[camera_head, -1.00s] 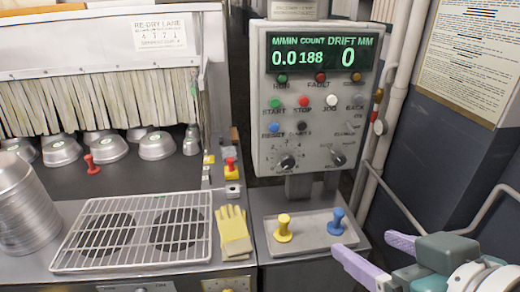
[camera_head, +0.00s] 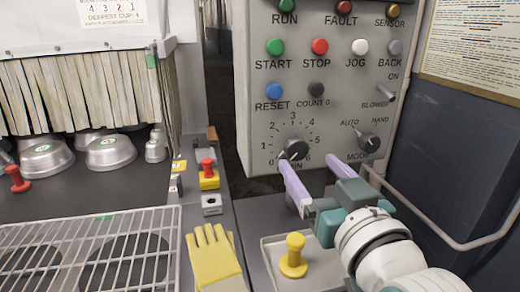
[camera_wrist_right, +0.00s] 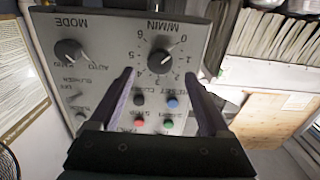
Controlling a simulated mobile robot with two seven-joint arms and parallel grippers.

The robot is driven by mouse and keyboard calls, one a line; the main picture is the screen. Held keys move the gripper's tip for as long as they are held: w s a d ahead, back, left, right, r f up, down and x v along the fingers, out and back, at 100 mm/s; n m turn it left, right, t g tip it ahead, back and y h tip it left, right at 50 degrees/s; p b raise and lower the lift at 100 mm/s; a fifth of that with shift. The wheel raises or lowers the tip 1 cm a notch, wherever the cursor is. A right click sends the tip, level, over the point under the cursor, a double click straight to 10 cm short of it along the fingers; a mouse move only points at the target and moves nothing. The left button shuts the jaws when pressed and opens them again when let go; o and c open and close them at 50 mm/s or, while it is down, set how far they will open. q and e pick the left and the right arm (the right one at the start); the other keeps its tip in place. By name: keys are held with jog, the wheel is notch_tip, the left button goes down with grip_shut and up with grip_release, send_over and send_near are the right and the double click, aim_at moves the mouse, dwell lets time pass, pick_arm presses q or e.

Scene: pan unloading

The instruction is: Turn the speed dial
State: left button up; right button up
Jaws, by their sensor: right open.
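The speed dial (camera_head: 294,149) is a black round knob marked M/MIN, with a numbered scale around it, low on the grey control panel (camera_head: 262,99). It also shows upside down in the right wrist view (camera_wrist_right: 159,62). My right gripper (camera_head: 308,162) is open and empty, with its two lilac fingers pointing at the panel just below and right of the dial in the head view. In the right wrist view the dial lies between the fingertips (camera_wrist_right: 160,74). I cannot tell whether either finger touches it. My left gripper is not in view.
The mode knob (camera_head: 369,142) sits right of the dial, with the blower switch (camera_head: 386,94) above it. Several coloured buttons lie above. Below is a tray with a yellow peg (camera_head: 294,257). A yellow glove (camera_head: 213,258) and a wire rack (camera_head: 88,250) lie to the left.

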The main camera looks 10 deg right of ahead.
aim_at(298, 152)
jog(key=shift+w+a, duration=0.1)
jog(key=shift+w, duration=2.15)
jog(key=shift+c, duration=0.2)
grip_shut()
